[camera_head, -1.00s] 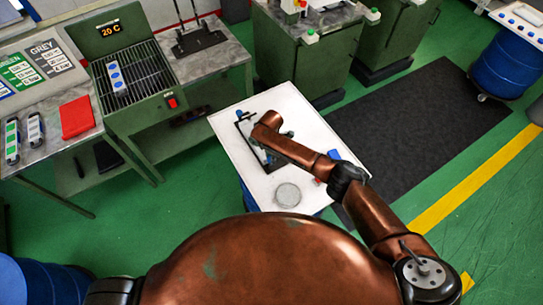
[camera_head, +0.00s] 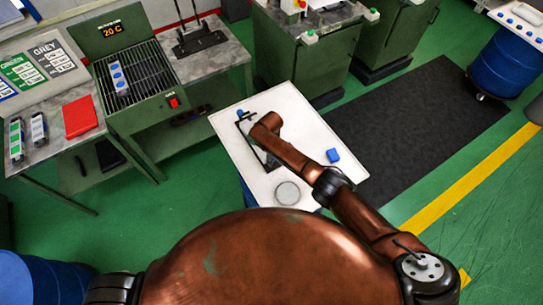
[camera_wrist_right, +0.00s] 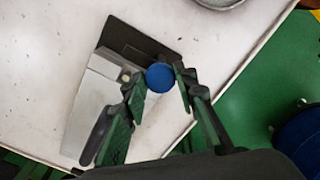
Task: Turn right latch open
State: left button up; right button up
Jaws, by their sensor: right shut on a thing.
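My right gripper (camera_wrist_right: 158,79) is shut on a round blue latch knob (camera_wrist_right: 160,77), one finger on each side, in the right wrist view. The knob sits beside a grey metal mould block (camera_wrist_right: 95,110) with a dark plate (camera_wrist_right: 140,45) at its far end. In the head view the black frame (camera_head: 243,128) around the mould shows on the white table (camera_head: 225,122), and my right arm covers much of the mould and the gripped knob. A blue piece (camera_head: 240,113) shows at the frame's far left corner. My left gripper is not in view.
A green grill bench (camera_head: 135,120) stands at the left and green cabinets (camera_head: 305,65) behind. A dark mat (camera_head: 420,130) lies on the floor to the right.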

jog(key=shift+w+a+r, duration=0.15)
dwell(0.3)
jog(key=o, duration=0.9)
jog(key=shift+o, duration=1.3)
notch_tip(320, 180, up, 12)
